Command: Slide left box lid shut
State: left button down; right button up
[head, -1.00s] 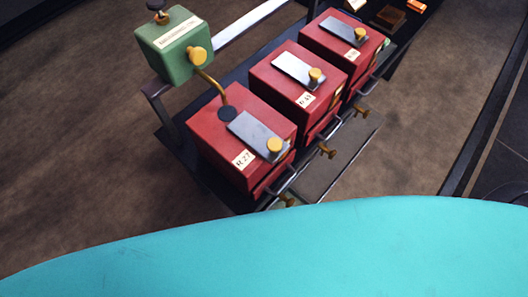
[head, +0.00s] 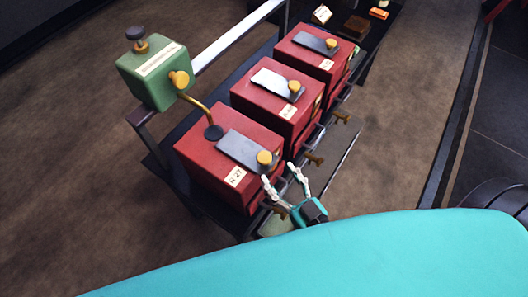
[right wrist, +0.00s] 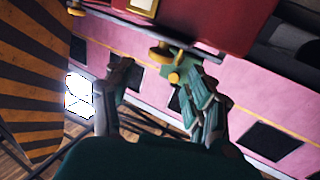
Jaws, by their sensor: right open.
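The left red box (head: 205,163) is the nearest of three in a row on a dark stand. Its grey lid plate (head: 238,147) lies on top, with a brass knob (head: 264,158) at its right end. My right gripper (head: 279,173) is open and empty at the near right side of this box, just beyond the knob in the picture, apart from it. In the right wrist view the two fingers (right wrist: 155,68) are spread, with a red box (right wrist: 215,20) above and a brass fitting (right wrist: 170,60) between or behind them. My left gripper is not in view.
Two more red boxes, the middle (head: 270,113) and the far one (head: 305,62), have similar lids and knobs. A green box (head: 150,80) with a brass pipe stands at the left. Rails and brass taps (head: 314,159) stick out along the boxes' front. My turquoise body fills the bottom.

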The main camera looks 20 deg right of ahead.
aim_at(268, 162)
jog(key=p+x, duration=0.1)
jog(key=x, duration=0.6)
jog(key=shift+w, duration=0.1)
grip_shut()
jog(key=shift+a, duration=0.1)
jog(key=shift+w, duration=0.1)
